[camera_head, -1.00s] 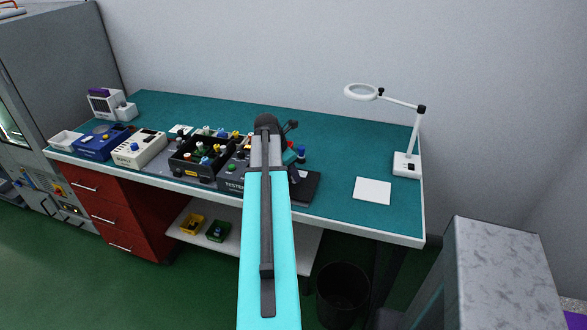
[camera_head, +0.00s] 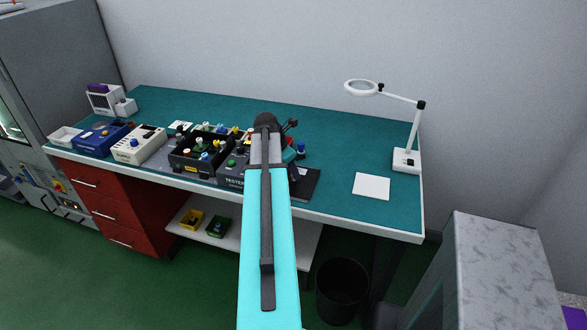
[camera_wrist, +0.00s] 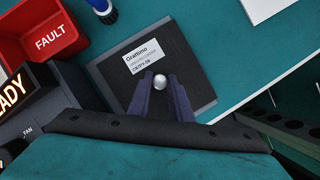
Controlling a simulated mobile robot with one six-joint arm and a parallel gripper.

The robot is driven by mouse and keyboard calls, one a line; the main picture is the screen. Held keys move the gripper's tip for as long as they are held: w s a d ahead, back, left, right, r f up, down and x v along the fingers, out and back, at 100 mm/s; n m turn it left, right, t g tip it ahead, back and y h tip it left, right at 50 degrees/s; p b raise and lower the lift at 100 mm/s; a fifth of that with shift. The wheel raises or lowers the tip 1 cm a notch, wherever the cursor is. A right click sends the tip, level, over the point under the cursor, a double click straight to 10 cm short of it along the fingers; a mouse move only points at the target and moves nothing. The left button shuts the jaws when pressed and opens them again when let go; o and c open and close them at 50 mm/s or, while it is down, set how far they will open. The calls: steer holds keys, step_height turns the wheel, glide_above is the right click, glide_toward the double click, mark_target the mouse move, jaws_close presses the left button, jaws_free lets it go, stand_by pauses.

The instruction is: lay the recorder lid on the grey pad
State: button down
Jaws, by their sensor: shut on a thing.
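My gripper (camera_wrist: 161,82) is shut on the knob, with a dark finger on each side. The grey pad (camera_head: 371,186) is a pale, nearly white square, bare, to the right of the lid. Its corner shows in the wrist view (camera_wrist: 262,8).
A red FAULT bin (camera_wrist: 45,32) and a blue-capped item (camera_head: 300,149) stand beside the lid. A magnifier lamp (camera_head: 406,160) stands behind the pad. The tester and a black tray (camera_head: 193,168) lie left. Green bench top between lid and pad is clear.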

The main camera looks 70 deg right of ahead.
steer(key=c, duration=1.5)
jaws_free()
steer(key=shift+c, duration=0.2)
steer(key=shift+r, duration=0.1)
steer(key=shift+r+p, duration=2.9)
steer(key=shift+r, duration=0.5)
